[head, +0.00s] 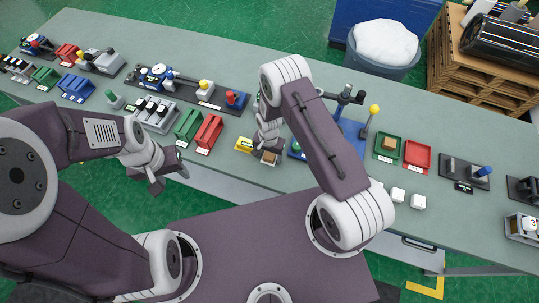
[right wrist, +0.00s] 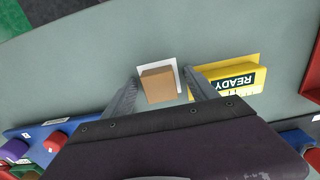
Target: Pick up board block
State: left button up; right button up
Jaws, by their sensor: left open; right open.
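A tan board block (right wrist: 157,85) lies on a white square on the grey table in the right wrist view. In the head view the block (head: 270,158) shows below my right gripper (head: 265,150), near the table's front edge. My right gripper (right wrist: 160,92) is open in the right wrist view, with one finger on each side of the block. Whether the fingers touch it I cannot tell. My left gripper (head: 168,176) is open and empty, in front of the table edge at the left.
A yellow READY sign (right wrist: 228,80) stands close beside the right gripper's finger. A green tray (head: 388,156) with a tan block and a red tray (head: 417,156) lie to the right. White cubes (head: 398,195) sit near the front edge. Green and red bins (head: 208,134) stand left.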

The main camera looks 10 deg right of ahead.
aim_at(271, 157)
jog(key=shift+s+r, duration=0.1)
jog(key=c, duration=1.5)
jog(key=shift+o, duration=0.2)
jog(key=shift+r, duration=0.3)
jog(key=r, duration=0.1)
jog(key=r+b, duration=0.2)
jog(key=shift+s+d+r, duration=0.2)
jog(key=shift+d+r, duration=0.05)
jog(key=shift+r, duration=0.1)
jog(key=s+d+r+b, duration=0.2)
jog(key=s+d+r, duration=0.4)
jog(key=s+d, duration=0.1)
jog(key=shift+s+d+r, duration=0.25)
jog(key=shift+d+r, duration=0.1)
jog(key=shift+d, duration=0.2)
